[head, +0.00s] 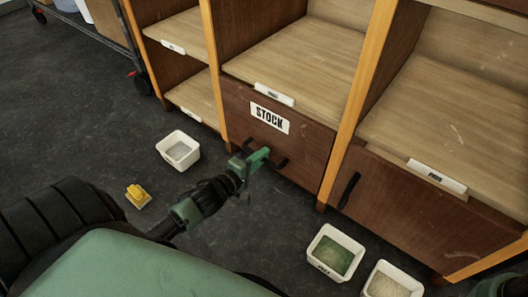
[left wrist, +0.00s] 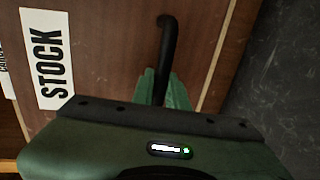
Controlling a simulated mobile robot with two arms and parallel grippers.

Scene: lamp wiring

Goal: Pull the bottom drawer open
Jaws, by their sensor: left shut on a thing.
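The bottom drawer (head: 300,147) is a dark brown wooden front with a white STOCK label, low in the middle bay of the shelving. It looks flush with the frame in the head view. Its black bar handle (head: 281,164) also shows in the left wrist view (left wrist: 167,40). My left gripper (head: 262,156) is shut on the handle, with its green fingers on either side of the bar in the left wrist view (left wrist: 164,92). The fingers hide part of the handle.
A white bin (head: 178,149) and a yellow object (head: 138,196) are on the dark floor to the left. A bin with green contents (head: 335,253) and another pale bin (head: 391,280) stand at lower right. A closed cabinet door (head: 415,215) is to the right.

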